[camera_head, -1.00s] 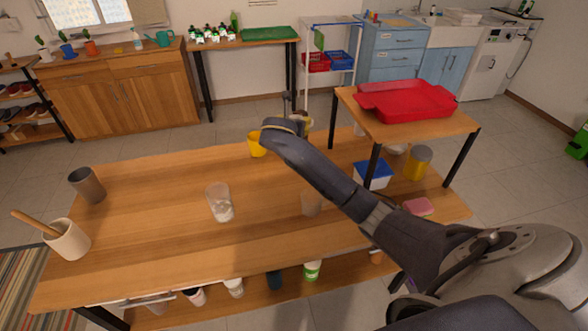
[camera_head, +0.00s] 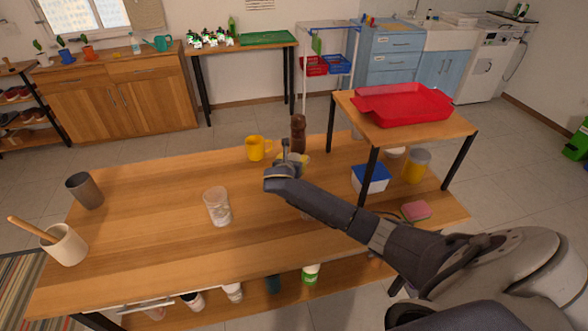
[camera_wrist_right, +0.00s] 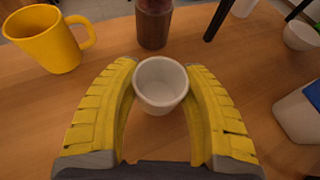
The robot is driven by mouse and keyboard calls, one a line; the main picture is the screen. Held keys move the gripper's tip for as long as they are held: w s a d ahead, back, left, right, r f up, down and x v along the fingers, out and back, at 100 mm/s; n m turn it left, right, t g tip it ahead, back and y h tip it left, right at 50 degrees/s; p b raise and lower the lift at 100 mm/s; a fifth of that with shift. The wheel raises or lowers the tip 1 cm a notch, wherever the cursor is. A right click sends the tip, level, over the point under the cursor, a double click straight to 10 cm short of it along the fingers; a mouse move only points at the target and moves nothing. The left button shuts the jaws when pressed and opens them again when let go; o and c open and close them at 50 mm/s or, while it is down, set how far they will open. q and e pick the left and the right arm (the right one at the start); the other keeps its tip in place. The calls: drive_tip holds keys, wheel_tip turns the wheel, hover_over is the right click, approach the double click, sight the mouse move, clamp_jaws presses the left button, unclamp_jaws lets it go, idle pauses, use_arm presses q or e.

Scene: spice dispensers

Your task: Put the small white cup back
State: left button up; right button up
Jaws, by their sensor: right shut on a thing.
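The small white cup (camera_wrist_right: 161,84) sits upright between the yellow fingers of my right gripper in the right wrist view. The right gripper (camera_wrist_right: 160,92) is shut on it, one finger on each side, and the cup looks empty. In the head view my right gripper (camera_head: 303,160) is low over the back middle of the wooden table, just in front of a brown grinder-like bottle (camera_head: 298,133). The cup is hidden behind the gripper there. I cannot tell whether its base touches the table. My left gripper is not in view.
A yellow mug (camera_head: 258,148) stands left of the gripper. A raised shelf (camera_head: 408,128) with a red tray stands at right, with a blue-lidded box (camera_head: 371,178) and yellow-based jar (camera_head: 417,166) beneath. A clear cup (camera_head: 217,206) is front-left. The table's left middle is mostly clear.

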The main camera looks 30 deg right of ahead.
drive_tip(key=shift+f, duration=2)
drive_tip(key=shift+f, duration=0.15)
drive_tip(key=o, duration=1.3)
drive_tip(key=shift+o, duration=0.2)
drive_tip(key=shift+r, duration=0.2)
drive_tip(key=shift+s+a, duration=0.25)
drive_tip(key=v, duration=1.1)
drive_tip(key=shift+s+r, duration=0.1)
drive_tip(key=shift+r, duration=0.1)
